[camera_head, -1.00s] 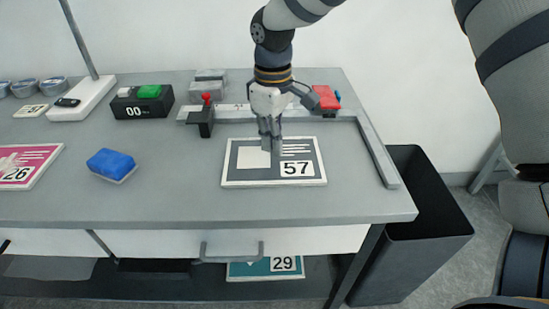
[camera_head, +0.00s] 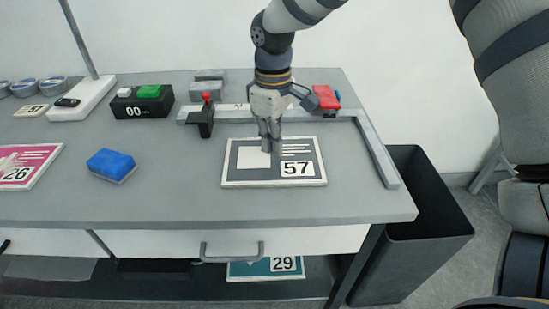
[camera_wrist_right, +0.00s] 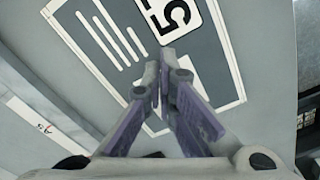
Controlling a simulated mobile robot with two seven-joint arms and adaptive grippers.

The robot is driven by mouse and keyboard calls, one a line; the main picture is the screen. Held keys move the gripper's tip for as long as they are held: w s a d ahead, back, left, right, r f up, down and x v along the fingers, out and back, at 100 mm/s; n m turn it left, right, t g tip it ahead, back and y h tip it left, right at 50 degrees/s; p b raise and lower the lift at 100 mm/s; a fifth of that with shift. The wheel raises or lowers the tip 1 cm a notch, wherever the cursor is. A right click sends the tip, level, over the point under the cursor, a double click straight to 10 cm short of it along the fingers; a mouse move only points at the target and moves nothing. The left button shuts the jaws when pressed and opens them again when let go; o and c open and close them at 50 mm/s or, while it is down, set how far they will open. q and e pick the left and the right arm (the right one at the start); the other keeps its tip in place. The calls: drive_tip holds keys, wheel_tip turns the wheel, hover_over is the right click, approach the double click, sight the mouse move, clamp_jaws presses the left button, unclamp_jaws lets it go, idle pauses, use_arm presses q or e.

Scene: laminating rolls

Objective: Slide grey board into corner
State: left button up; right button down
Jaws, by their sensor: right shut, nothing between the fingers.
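The grey board (camera_head: 255,176), marked 57 with a white border, lies flat on the table. The corner is formed by a metal rail (camera_head: 232,112) along the back and another rail (camera_head: 377,153) along the right; the board is apart from both. My right gripper (camera_head: 270,148) is shut and empty, pointing down over the board's upper middle. In the right wrist view the closed fingertips (camera_wrist_right: 167,62) are over the board (camera_wrist_right: 205,62), near its printed number. I cannot tell whether they touch it. My left gripper is not in view.
A black clamp with a red knob (camera_head: 206,117) stands at the back rail's left part. A red block (camera_head: 325,99) sits at the rail corner. A blue sponge (camera_head: 111,164) lies left of the board. A dark bin (camera_head: 425,210) stands right of the table. The table between board and right rail is clear.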

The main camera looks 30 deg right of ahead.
sight(308, 142)
drive_tip(key=shift+f, duration=0.9)
drive_tip(key=shift+d, duration=0.95)
drive_tip(key=shift+s+d+f, duration=0.1)
drive_tip(key=shift+d+f, duration=0.1)
drive_tip(key=shift+d, duration=0.9)
drive_tip(key=shift+d, duration=0.9)
drive_tip(key=shift+d+r, duration=0.15)
drive_tip(key=shift+d, duration=0.85)
drive_tip(key=shift+d+r, duration=0.15)
drive_tip(key=shift+d, duration=0.8)
drive_tip(key=shift+d+f, duration=0.2)
drive_tip(key=shift+d, duration=2.6)
drive_tip(key=shift+r, duration=0.1)
